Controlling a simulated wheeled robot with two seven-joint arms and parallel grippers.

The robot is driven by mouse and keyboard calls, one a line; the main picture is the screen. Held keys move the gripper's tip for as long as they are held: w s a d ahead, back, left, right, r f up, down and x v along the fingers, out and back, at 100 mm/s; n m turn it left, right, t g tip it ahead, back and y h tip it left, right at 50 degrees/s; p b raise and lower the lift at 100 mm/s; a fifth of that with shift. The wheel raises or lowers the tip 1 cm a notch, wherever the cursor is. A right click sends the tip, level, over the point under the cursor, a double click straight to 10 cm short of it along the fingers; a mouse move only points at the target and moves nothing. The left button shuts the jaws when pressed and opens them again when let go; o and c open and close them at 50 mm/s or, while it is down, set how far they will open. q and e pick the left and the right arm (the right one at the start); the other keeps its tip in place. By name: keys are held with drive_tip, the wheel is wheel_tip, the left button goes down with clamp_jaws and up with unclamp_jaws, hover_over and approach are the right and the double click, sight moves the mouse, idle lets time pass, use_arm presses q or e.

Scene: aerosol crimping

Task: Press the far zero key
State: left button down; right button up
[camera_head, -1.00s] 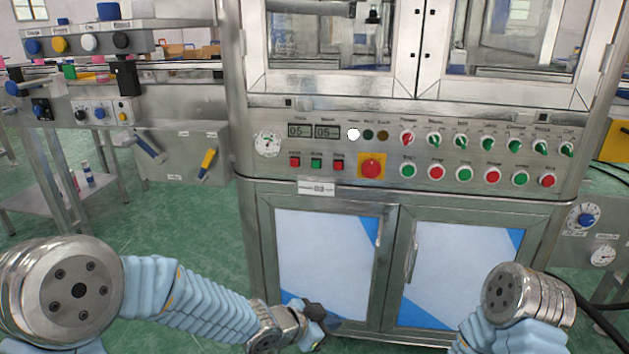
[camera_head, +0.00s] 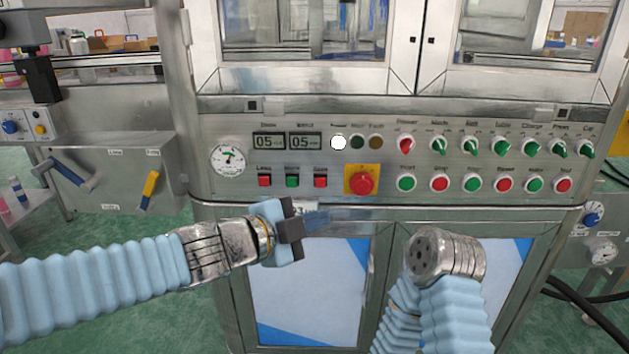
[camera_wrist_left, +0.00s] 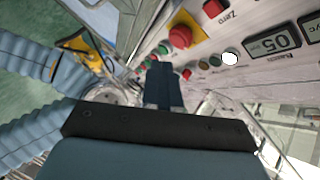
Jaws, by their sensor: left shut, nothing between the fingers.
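The zero key (camera_head: 320,181) is a small red square key on the steel panel, rightmost of three keys under the two displays and left of the emergency stop. In the left wrist view a red key (camera_wrist_left: 213,8) by the word "Zero" shows at the top edge. My left gripper (camera_head: 322,217) is shut and empty, just below the key row in the head view, apart from the zero key there. Its shut fingers (camera_wrist_left: 160,75) show in the left wrist view, pointing toward the panel. My right gripper is out of view; only part of the right arm shows.
The red emergency stop (camera_head: 363,180) on its yellow plate is close on the right of the zero key. A green key (camera_head: 292,181) and another red key (camera_head: 264,181) are on its left. Rows of knobs and round buttons (camera_head: 407,183) fill the panel's right.

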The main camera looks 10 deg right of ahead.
sight(320, 182)
use_arm(q)
drive_tip(key=shift+w+d+p, duration=0.4)
drive_tip(key=shift+w+p, duration=0.25)
drive_tip(key=shift+w, duration=0.75)
drive_tip(key=shift+w+d+p, duration=0.45)
drive_tip(key=shift+w+p, duration=0.15)
drive_tip(key=shift+w, duration=0.8)
drive_tip(key=shift+w+d+p, duration=0.4)
drive_tip(key=shift+w+p, duration=0.25)
drive_tip(key=shift+w, duration=0.75)
drive_tip(key=shift+w+d+p, duration=0.1)
drive_tip(key=shift+w+p, duration=0.25)
drive_tip(key=shift+w, duration=0.05)
drive_tip(key=shift+w+d+p, duration=0.1)
drive_tip(key=shift+w+p, duration=0.2)
drive_tip(key=shift+w, duration=0.1)
drive_tip(key=shift+s+f, duration=0.1)
drive_tip(key=shift+s+a+b, duration=0.25)
drive_tip(key=shift+s+b, duration=0.15)
drive_tip(key=shift+s, duration=0.3)
